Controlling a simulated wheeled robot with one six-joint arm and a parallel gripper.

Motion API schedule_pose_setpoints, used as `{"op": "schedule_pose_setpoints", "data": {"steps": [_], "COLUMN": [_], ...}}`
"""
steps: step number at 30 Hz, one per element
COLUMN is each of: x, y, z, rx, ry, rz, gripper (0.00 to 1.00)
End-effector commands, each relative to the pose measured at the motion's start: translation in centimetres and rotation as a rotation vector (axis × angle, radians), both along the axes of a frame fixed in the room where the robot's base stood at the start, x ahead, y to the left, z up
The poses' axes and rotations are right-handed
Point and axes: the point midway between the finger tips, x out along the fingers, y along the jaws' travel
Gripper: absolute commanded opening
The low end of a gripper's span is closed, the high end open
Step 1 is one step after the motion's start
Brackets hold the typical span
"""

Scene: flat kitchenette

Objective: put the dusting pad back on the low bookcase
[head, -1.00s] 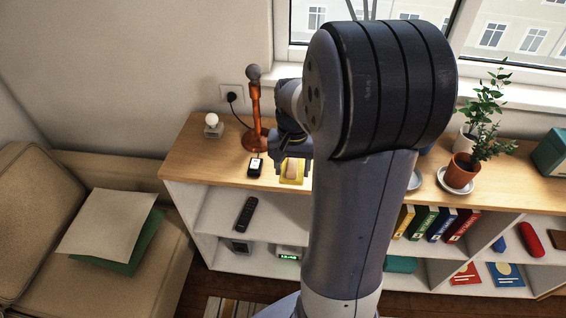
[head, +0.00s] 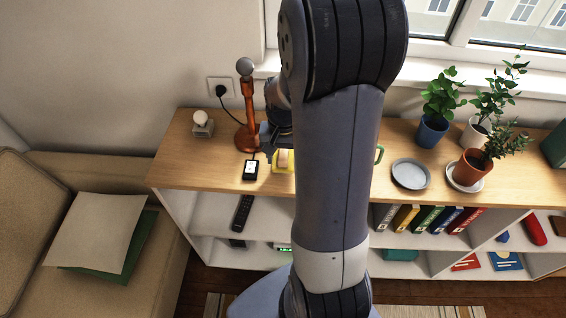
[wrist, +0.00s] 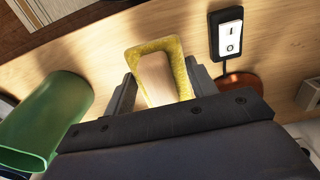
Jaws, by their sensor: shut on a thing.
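The dusting pad (wrist: 177,47) is yellow with a pale wooden handle block (wrist: 156,80). It also shows in the head view (head: 281,166), partly hidden by my arm. My gripper (wrist: 160,88) is shut on the handle block, with one dark finger at each side. The pad is at the wooden top of the low bookcase (head: 220,165), near the front edge; I cannot tell whether it touches the top.
A black switch box (head: 250,169) lies just left of the pad, by the orange lamp (head: 249,110). A green mug (wrist: 48,118) stands on the pad's other side. A grey plate (head: 411,174) and potted plants (head: 432,130) stand farther right.

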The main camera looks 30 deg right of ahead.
Motion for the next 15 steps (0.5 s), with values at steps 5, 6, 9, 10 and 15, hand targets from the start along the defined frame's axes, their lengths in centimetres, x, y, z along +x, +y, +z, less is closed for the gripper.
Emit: {"op": "schedule_pose_setpoints", "data": {"steps": [5,6,9,10,15], "x": [-0.1,-0.1,0.0,0.0,0.0], "y": [0.0,0.0,0.0,0.0,0.0], "z": [-2.4,-2.9,-3.6,-3.7,-3.7], "rx": [0.002,0.001,0.001,0.001,0.0], "ry": [0.005,0.004,0.001,0.001,0.0], "rz": [0.0,0.0,0.0,0.0,0.0], "gripper": [0.33,0.33,0.33,0.33,0.33]}}
